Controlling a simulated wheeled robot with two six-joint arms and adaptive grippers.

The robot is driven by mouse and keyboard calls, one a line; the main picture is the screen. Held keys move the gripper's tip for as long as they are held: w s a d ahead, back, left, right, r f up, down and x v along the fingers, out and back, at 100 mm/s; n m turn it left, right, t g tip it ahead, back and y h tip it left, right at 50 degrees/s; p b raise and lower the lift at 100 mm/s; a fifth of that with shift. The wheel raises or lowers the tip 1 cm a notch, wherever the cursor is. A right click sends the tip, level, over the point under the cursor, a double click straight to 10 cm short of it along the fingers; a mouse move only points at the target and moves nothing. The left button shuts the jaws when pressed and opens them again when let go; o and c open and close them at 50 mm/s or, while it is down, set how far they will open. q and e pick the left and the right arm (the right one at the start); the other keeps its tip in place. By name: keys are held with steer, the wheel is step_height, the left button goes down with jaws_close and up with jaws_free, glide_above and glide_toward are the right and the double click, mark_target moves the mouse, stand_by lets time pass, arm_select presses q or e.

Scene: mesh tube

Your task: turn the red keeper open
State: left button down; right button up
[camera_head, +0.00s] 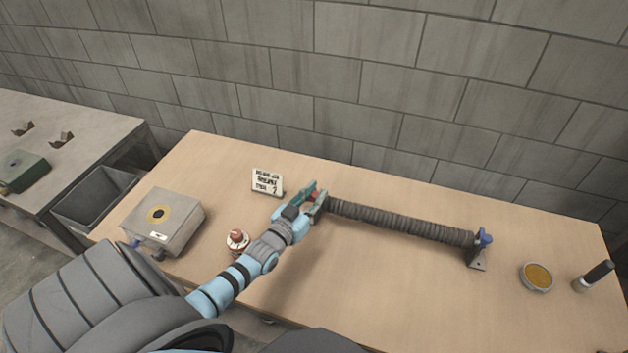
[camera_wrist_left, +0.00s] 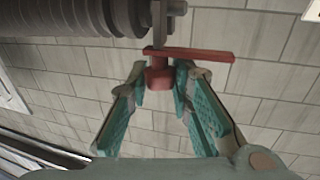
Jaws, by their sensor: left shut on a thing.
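The red keeper (camera_wrist_left: 160,76) shows in the left wrist view as a red hub with a flat bar reaching to the right. It sits at the end of the grey ribbed mesh tube (camera_wrist_left: 75,18). My left gripper (camera_wrist_left: 162,85) is shut on the hub, with a teal finger on each side of it. In the head view my left gripper (camera_head: 313,200) is at the left end of the tube (camera_head: 400,221), and a little red of the keeper (camera_head: 316,195) shows between the fingers. The right gripper is not in view.
A blue knob (camera_head: 486,239) on a bracket holds the tube's right end. A grey box (camera_head: 165,222), a small sign (camera_head: 267,183) and a red-topped jar (camera_head: 238,241) stand left. A round dish (camera_head: 537,277) and a dark-handled tool (camera_head: 594,276) are right. The front middle is clear.

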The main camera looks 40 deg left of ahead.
arm_select(q)
steer(key=c, duration=1.4)
jaws_free()
steer(key=shift+s, duration=0.1)
steer(key=shift+s, duration=0.4)
steer(key=s, duration=0.7)
steer(key=s+d, duration=0.1)
steer(key=s, duration=0.3)
